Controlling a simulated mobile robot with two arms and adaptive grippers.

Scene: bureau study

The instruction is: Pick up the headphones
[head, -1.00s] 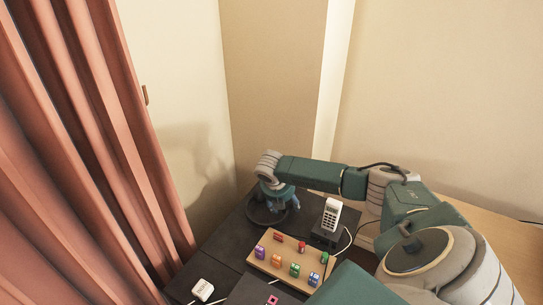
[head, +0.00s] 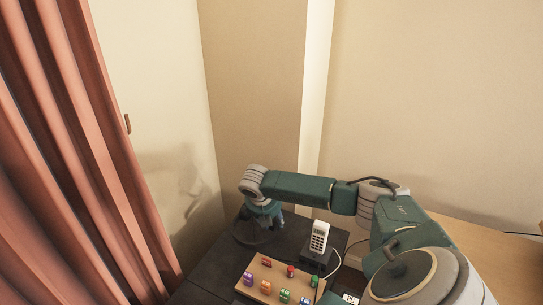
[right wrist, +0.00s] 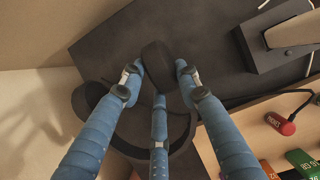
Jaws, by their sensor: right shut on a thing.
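The headphones are black. In the right wrist view an ear cup of the headphones (right wrist: 156,66) sits between my blue fingers, and the curved band runs below and to the left, partly hidden by them. My right gripper (right wrist: 158,78) is shut on this ear cup. In the head view the right gripper (head: 268,211) points down at the dark headphones (head: 247,236) at the far corner of the black desk top; I cannot tell whether they touch it. My left gripper is not in view.
A wooden board (head: 262,277) with several coloured blocks lies in front. Walls close off the far corner, and a pink curtain (head: 80,150) hangs at left.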

